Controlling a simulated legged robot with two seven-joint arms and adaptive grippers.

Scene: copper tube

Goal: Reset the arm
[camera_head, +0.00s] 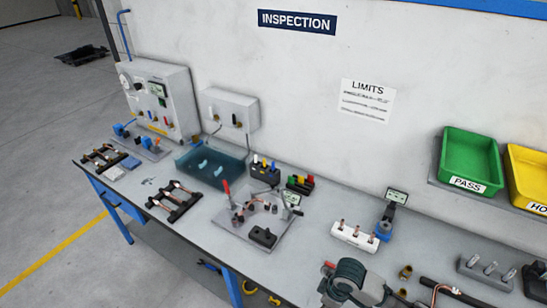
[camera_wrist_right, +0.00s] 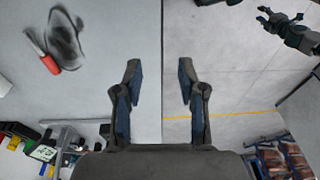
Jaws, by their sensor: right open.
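My right gripper (camera_wrist_right: 160,85) is open in the right wrist view. Its two dark fingers with blue inner pads stand apart with nothing between them. Behind them is the line where the grey table surface (camera_wrist_right: 110,50) meets the floor. Another dark gripper, my left one (camera_wrist_right: 279,17), shows small at the upper right of that view, over the floor, with its fingers apart and nothing seen between them.
Fixtures, a blue tray (camera_head: 210,168) and a white block with copper pieces (camera_head: 355,237) cover the bench. Green (camera_head: 468,160) and yellow bins stand right.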

